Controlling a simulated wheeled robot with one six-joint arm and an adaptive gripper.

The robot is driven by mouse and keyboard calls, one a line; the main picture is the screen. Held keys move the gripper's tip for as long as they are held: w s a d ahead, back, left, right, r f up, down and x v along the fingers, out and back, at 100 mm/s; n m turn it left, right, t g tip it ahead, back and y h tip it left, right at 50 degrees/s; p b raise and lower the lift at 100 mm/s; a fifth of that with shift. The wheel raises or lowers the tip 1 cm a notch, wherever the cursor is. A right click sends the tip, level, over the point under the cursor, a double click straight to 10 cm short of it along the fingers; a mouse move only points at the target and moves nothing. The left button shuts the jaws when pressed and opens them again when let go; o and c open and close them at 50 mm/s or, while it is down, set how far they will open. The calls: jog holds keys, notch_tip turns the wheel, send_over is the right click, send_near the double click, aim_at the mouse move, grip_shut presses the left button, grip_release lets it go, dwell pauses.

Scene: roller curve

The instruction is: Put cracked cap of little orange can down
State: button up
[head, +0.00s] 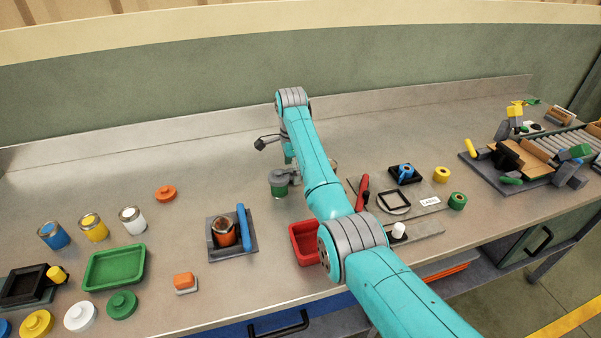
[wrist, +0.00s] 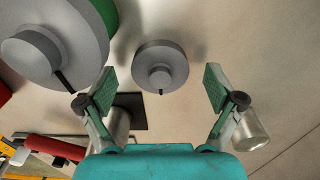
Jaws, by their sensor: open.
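An orange cap with a knob (head: 165,193) lies flat on the bench, left of centre in the head view; any crack is too small to see. An open can with orange-brown contents (head: 224,232) stands in a dark square holder (head: 218,254). My gripper (wrist: 160,88) is open and empty in the wrist view. A small grey knobbed disc (wrist: 160,66) shows between its fingertips, apart from both. In the head view my arm reaches over the bench to the right of the orange cap, and my fingers are mostly hidden.
A green can with a grey top (head: 279,187) stands close to my gripper. Blue (head: 53,236), yellow (head: 93,228) and white (head: 132,220) cans stand at left by a green tray (head: 115,267). A red bin (head: 303,243) is beside my arm. The bench behind the orange cap is clear.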

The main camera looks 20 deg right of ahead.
jog(key=shift+f, duration=0.15)
jog(key=shift+c, duration=0.2)
jog(key=c, duration=0.8)
jog(key=shift+c, duration=0.4)
